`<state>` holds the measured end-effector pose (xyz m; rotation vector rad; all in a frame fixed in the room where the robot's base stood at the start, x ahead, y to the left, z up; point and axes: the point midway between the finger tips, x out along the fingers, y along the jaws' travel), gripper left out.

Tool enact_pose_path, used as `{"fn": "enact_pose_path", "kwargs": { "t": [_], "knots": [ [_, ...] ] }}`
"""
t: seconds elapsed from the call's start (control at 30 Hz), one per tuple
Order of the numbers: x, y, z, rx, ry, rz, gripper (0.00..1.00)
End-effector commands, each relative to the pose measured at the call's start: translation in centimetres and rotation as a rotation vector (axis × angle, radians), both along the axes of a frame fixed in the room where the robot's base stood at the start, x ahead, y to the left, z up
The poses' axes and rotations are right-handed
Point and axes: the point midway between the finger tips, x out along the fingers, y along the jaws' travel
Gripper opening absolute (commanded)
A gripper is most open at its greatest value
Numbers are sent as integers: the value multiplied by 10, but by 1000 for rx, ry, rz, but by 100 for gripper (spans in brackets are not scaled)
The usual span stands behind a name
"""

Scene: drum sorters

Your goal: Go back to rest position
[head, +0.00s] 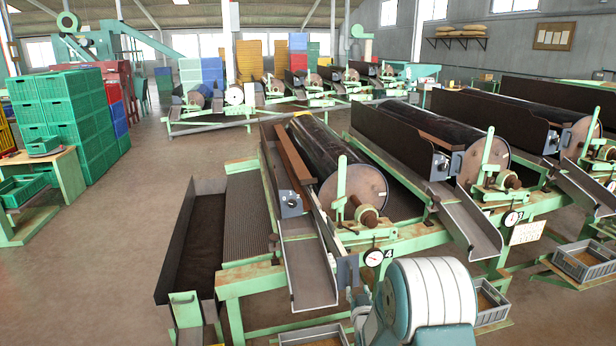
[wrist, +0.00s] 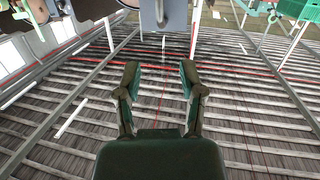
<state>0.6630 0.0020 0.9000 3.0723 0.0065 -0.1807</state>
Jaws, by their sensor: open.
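In the wrist view my gripper (wrist: 160,76) is open, its two dark green fingers apart with nothing between them. Behind the fingers is a broad slatted surface with grey beams, white strips and thin red lines, which looks like the roof. In the head view a rounded white and teal part of my arm stands at the bottom, right of centre. My fingers cannot be made out there.
A drum sorter (head: 318,155) with a dial marked 4 (head: 374,258) stands just ahead, with others to its right. A grey crate (head: 585,262) sits at lower right. Green crates (head: 75,110) are stacked at left. The concrete floor (head: 90,270) is clear at lower left.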

Motion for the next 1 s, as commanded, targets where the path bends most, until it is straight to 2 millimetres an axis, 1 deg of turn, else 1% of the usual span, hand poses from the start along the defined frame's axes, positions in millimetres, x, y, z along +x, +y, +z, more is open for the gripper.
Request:
{"fn": "enact_pose_path", "kwargs": {
  "t": [0.03, 0.1, 0.27, 0.3, 0.37, 0.47, 0.57, 0.6, 0.67, 0.77, 0.8, 0.97, 1.0],
  "knots": [
    [-2, 0, 21, 2, 24, -1, 51],
    [-8, 0, 41, 6, 72, -1, 51],
    [-30, 0, 83, 13, 179, -3, 51],
    [-37, 0, 93, 14, 205, -3, 51],
    [-49, 0, 107, 17, 245, -4, 51],
    [-72, 0, 129, 20, 313, -6, 51],
    [-98, -1, 148, 24, 381, -7, 51],
    [-110, -1, 156, 26, 408, -8, 51],
    [-128, -1, 165, 29, 447, -10, 51],
    [-160, -1, 179, 32, 515, -13, 51],
    [-174, -1, 185, 34, 541, -14, 51],
    [-232, -1, 201, 40, 647, -19, 51],
    [-247, -1, 203, 42, 674, -20, 51]
  ]
}}
